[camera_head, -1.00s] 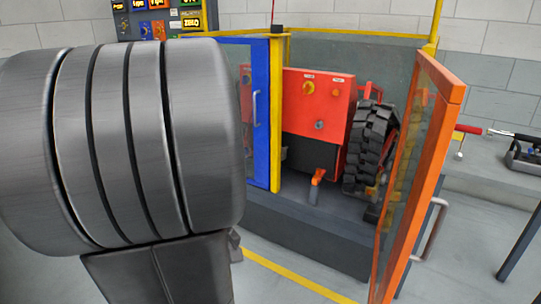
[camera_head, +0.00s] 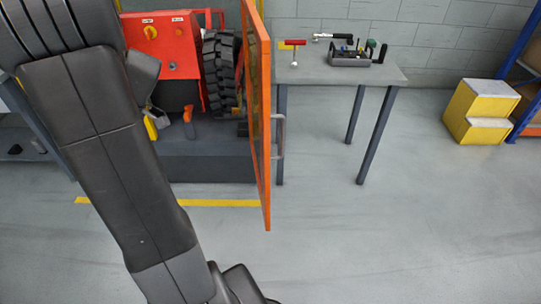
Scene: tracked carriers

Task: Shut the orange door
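The orange door (camera_head: 258,120) is a tall orange frame with a clear panel. My gripper is out of view. The blue door seen earlier is not visible now.
Inside the enclosure are a red machine (camera_head: 160,45) and a black tyre (camera_head: 220,70). A grey table (camera_head: 335,78) with tools stands right of the door. Yellow steps (camera_head: 478,110) stand at far right. The floor in front and right is clear.

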